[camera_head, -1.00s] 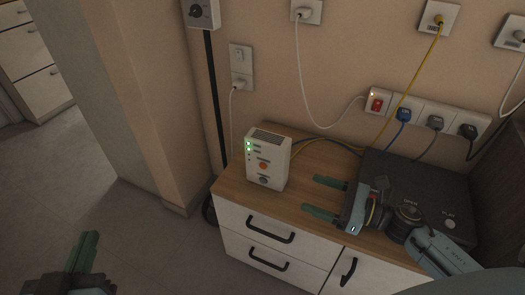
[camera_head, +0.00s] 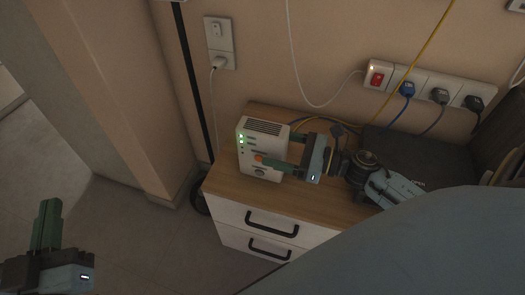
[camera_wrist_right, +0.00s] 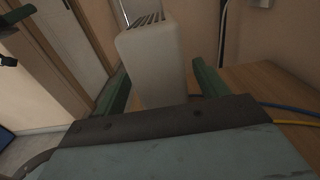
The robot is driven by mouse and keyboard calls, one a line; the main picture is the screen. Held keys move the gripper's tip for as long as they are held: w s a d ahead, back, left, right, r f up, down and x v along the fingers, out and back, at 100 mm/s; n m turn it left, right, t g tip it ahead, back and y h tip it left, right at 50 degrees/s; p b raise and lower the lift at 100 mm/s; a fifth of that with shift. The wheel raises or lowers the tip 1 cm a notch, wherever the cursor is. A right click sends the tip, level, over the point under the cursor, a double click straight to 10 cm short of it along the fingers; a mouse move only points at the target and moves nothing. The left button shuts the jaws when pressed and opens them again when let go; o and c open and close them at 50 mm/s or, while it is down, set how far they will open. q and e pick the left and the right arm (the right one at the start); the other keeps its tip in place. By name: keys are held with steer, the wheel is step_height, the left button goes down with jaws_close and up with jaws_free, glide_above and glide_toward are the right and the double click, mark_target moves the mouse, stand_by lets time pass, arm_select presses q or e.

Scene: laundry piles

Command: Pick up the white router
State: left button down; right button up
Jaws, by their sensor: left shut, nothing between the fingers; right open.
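The white router (camera_head: 256,135) stands upright on the wooden cabinet top, with green lights and an orange button on its front. My right gripper (camera_head: 279,151) is open at its right side, one finger across the front and the other behind. In the right wrist view the router (camera_wrist_right: 152,62) stands between the two open fingers of the right gripper (camera_wrist_right: 160,85), and I cannot tell whether they touch it. My left gripper (camera_head: 47,226) is shut and empty, low at the left over the floor, far from the router.
The cabinet (camera_head: 228,191) has drawers with black handles. A power strip (camera_head: 425,86) with a red switch and several plugs is on the wall. Cables run behind the router. A dark flat box (camera_head: 400,146) lies on the right. A black pole (camera_head: 196,80) stands left of the cabinet.

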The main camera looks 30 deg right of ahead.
mark_target(265, 143)
steer(key=shift+b+x, duration=0.3)
steer(key=shift+x, duration=1.6)
arm_select(q)
steer(key=r, duration=0.1)
steer(key=r+t, duration=0.1)
steer(key=r+t+h, duration=0.1)
steer(key=shift+s+d+r, duration=0.1)
steer(key=shift+s+d, duration=0.1)
steer(key=shift+s, duration=0.15)
arm_select(e)
steer(key=shift+c, duration=0.3)
steer(key=c, duration=1.3)
arm_select(q)
steer(key=shift+w, duration=0.1)
arm_select(e)
steer(key=shift+r, duration=0.25)
